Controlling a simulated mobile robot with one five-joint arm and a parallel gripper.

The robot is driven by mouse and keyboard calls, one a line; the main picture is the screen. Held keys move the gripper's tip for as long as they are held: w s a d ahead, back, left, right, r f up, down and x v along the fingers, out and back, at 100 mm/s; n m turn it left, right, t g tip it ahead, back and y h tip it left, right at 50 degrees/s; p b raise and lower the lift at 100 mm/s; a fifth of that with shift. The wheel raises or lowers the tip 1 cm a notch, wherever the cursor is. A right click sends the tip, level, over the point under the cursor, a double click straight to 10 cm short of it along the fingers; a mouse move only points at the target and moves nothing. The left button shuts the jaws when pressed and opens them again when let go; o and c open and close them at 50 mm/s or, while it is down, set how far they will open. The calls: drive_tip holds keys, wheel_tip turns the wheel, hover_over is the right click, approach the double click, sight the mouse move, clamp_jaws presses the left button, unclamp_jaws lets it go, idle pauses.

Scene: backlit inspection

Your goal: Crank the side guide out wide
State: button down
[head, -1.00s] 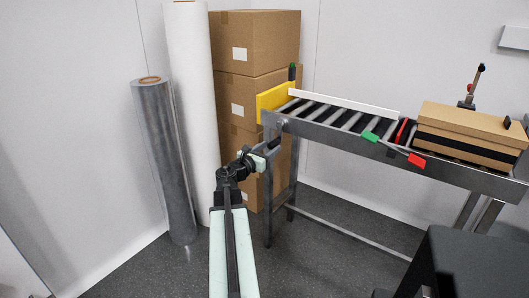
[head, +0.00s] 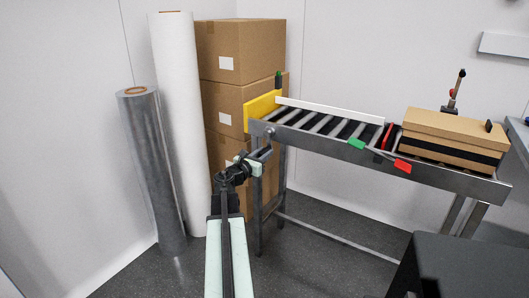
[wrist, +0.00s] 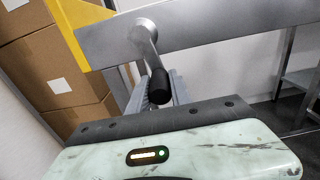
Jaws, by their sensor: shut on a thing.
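The side guide (head: 330,110) is a long white bar along the far side of the roller conveyor. The crank hub (head: 270,132) sits on the conveyor's near side rail, just below the yellow end plate (head: 262,106). In the wrist view the crank arm (wrist: 147,40) runs down from the hub to a dark knob (wrist: 157,86). My gripper (head: 262,154) is at the crank in the head view. In the wrist view its fingers (wrist: 157,92) are shut on the knob, and its body hides the lower ends.
A brown carton (head: 450,138) sits on the conveyor's right part. Stacked cartons (head: 240,60), a white roll (head: 180,120) and a grey roll (head: 152,170) stand behind to the left. Dark floor lies open under the conveyor.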

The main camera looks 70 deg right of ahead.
drive_tip(key=shift+s+a+r, duration=0.15)
drive_tip(key=shift+s+r, duration=0.1)
drive_tip(key=shift+s, duration=0.3)
drive_tip(key=shift+s+a+r, duration=0.15)
drive_tip(key=shift+s+r, duration=0.05)
drive_tip(key=shift+s, duration=0.3)
drive_tip(key=s+r+p, duration=0.2)
drive_tip(key=p, duration=0.1)
drive_tip(key=shift+s+a+r, duration=0.1)
drive_tip(key=shift+a+r, duration=0.2)
